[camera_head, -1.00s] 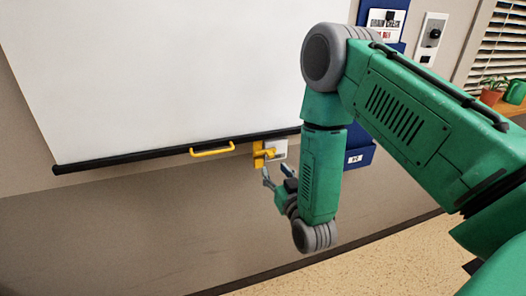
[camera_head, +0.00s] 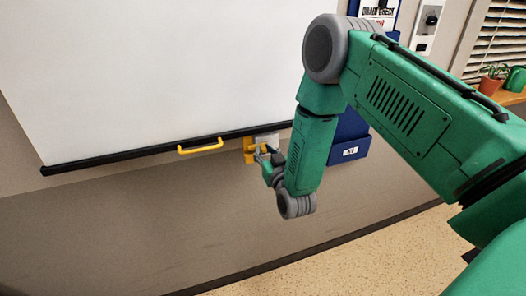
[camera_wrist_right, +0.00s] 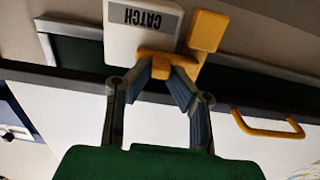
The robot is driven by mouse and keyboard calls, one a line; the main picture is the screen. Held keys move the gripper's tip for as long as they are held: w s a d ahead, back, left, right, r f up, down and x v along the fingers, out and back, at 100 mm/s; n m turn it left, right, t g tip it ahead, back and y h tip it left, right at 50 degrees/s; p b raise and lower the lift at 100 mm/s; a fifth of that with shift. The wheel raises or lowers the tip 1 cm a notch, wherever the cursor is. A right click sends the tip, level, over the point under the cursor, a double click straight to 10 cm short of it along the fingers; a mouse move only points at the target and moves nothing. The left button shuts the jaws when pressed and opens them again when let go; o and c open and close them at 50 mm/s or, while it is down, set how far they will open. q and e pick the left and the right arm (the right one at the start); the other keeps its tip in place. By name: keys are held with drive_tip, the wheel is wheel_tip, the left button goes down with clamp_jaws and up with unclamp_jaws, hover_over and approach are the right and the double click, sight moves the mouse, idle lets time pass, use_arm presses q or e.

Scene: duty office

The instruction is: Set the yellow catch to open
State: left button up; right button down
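The yellow catch (camera_head: 249,152) sits on a pale plate (camera_head: 267,140) by the right part of the whiteboard's lower edge. In the right wrist view the plate (camera_wrist_right: 143,18) reads "CATCH", upside down. There the catch shows a yellow block (camera_wrist_right: 207,31) beside the plate and a yellow lever part (camera_wrist_right: 158,62) below it. My right gripper (camera_head: 264,153) is at the catch, and its fingers partly cover it. In the wrist view its fingertips (camera_wrist_right: 161,72) lie on either side of the lever part, with a gap between them. Whether they press on it cannot be told. My left gripper is out of view.
A yellow handle (camera_head: 201,147) sticks out from the black lower rail (camera_head: 120,159) of the whiteboard (camera_head: 130,70), left of the catch. A blue wall box (camera_head: 350,148) hangs to the right, behind my right arm. The wall below the rail is clear.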

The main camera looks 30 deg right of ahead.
drive_tip(key=shift+s+d+f, duration=0.15)
drive_tip(key=shift+d+f, duration=0.05)
drive_tip(key=shift+f, duration=0.1)
drive_tip(key=shift+s+d+g, duration=0.15)
drive_tip(key=shift+d, duration=0.45)
drive_tip(key=shift+s+d+g, duration=0.15)
drive_tip(key=shift+d, duration=0.45)
drive_tip(key=c, duration=1.5)
unclamp_jaws()
drive_tip(key=shift+d, duration=0.25)
drive_tip(key=shift+d+f, duration=0.15)
drive_tip(key=shift+d, duration=0.1)
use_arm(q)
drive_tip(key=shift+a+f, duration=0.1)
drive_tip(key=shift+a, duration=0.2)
use_arm(e)
drive_tip(key=v, duration=0.4)
drive_tip(key=a+v, duration=0.1)
drive_tip(key=v, duration=0.7)
drive_tip(key=shift+w+a, duration=0.15)
drive_tip(key=shift+a, duration=0.15)
